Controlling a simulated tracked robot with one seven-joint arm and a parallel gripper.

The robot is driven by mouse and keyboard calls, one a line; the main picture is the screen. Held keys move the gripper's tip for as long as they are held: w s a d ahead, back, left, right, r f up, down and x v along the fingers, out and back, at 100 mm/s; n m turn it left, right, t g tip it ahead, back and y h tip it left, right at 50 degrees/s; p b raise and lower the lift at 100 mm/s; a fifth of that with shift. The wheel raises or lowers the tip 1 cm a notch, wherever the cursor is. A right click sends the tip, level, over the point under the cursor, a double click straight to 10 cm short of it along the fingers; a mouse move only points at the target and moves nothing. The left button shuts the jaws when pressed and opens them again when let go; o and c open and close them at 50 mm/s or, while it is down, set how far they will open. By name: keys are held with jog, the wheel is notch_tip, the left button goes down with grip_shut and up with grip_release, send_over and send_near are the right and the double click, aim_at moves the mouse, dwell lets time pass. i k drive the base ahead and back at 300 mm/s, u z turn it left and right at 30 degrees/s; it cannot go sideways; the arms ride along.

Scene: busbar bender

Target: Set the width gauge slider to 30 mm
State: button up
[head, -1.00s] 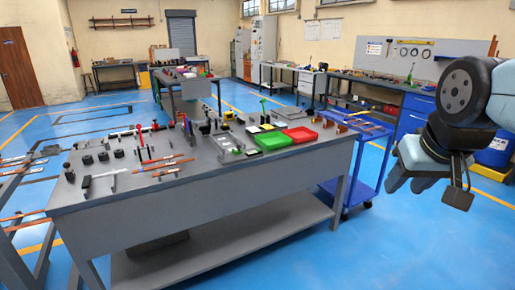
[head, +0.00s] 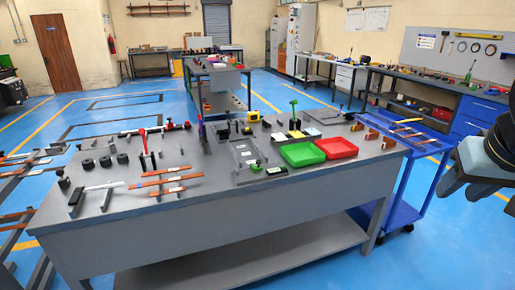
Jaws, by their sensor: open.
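The width gauge and its slider are too small to make out for certain on the grey workbench (head: 290,205). A pale ruler-like bar (head: 103,186) on dark supports lies at the bench's left front and may be the gauge; no setting can be read. My gripper (head: 466,188) is at the right edge, partly cut off. It is open and empty, in the air well right of the bench and touching nothing.
A green tray (head: 302,154) and a red tray (head: 337,148) sit at the bench's right. Copper bars (head: 160,182) lie at its front, with several black cylinders (head: 105,161) behind. A blue cart (head: 425,170) stands to the right. Blue floor there is free.

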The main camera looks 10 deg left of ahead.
aim_at(256, 168)
jog(key=u, duration=0.3)
jog(key=i, duration=0.9)
jog(key=u, duration=0.75)
jog(key=k, duration=0.85)
jog(key=u, duration=0.2)
jog(key=i, duration=0.95)
jog(key=z, duration=0.1)
